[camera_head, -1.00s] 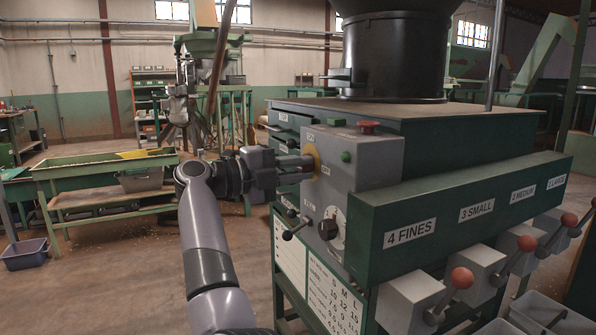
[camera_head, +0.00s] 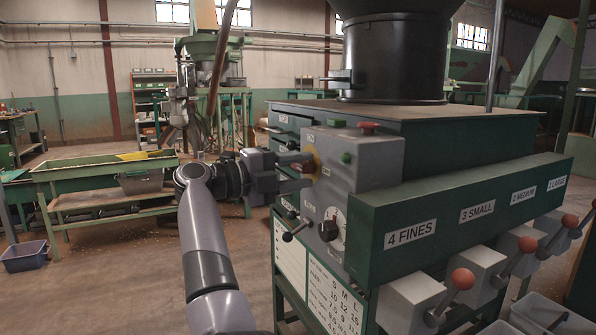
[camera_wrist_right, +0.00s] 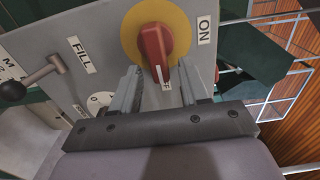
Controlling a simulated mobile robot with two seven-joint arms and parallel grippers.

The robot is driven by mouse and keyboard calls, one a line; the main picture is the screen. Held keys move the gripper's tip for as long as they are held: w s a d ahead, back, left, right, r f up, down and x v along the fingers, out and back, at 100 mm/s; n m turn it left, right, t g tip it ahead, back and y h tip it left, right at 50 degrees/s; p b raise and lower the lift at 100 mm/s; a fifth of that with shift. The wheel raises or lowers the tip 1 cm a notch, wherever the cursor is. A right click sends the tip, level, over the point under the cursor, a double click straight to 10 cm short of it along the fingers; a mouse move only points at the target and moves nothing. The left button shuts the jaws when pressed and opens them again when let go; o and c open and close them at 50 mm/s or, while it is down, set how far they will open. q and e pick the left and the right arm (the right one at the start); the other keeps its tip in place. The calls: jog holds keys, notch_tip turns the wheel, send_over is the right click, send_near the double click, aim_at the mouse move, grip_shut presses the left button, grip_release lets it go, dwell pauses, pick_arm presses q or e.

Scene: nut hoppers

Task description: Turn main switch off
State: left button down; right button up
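The main switch is a red rotary knob (camera_wrist_right: 155,45) on a yellow disc (camera_wrist_right: 128,38), on the grey control box (camera_head: 368,165). The knob's white mark points down at a partly hidden label ending in F; the ON label (camera_wrist_right: 204,31) is at its right. In the head view the yellow disc (camera_head: 315,161) is mostly hidden behind my fingers. My right gripper (camera_head: 301,171) is open in front of the switch. In the right wrist view its two fingers (camera_wrist_right: 159,72) stand apart, one on either side of the knob's lower end, with gaps visible. My left gripper is not in view.
A black ball lever (camera_head: 294,233), a white dial (camera_head: 334,229), a green button (camera_head: 346,157) and a red button (camera_head: 368,127) sit on the box close by. A green hopper panel (camera_head: 460,205) with red-ball levers extends right.

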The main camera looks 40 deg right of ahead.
jog(key=v, duration=0.7)
jog(key=shift+a, duration=0.1)
dwell(0.5)
